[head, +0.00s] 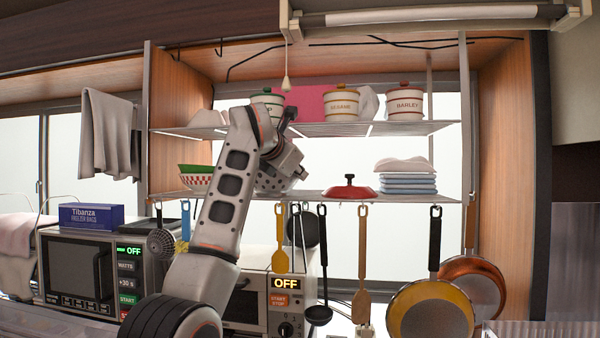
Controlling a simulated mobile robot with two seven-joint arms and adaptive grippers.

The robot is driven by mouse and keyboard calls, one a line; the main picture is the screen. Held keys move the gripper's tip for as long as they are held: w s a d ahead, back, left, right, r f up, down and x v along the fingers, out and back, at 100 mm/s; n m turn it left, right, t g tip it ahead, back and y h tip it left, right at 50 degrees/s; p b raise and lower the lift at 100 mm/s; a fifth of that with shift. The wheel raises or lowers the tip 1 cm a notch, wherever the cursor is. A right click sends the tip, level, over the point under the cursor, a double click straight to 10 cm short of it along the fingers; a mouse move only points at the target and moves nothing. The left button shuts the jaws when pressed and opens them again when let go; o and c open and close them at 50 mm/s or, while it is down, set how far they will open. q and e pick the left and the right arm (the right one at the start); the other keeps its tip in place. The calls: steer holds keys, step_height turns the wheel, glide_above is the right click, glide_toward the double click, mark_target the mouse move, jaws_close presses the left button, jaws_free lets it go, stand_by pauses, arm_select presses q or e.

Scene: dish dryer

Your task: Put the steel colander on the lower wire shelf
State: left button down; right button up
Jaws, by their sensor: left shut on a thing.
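The fingertips are small and partly hidden. My right gripper is not in view.
A red lid (349,190) and a stack of folded cloths (406,178) lie to the right on the lower shelf; bowls (196,180) stand at its left. Canisters (404,102) stand on the upper shelf (330,129) above. Utensils and pans (430,310) hang below.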

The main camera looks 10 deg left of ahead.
arm_select(q)
steer(key=shift+w+a, duration=0.1)
steer(key=shift+a, duration=0.1)
steer(key=c, duration=2.2)
jaws_free()
steer(key=shift+o, duration=0.2)
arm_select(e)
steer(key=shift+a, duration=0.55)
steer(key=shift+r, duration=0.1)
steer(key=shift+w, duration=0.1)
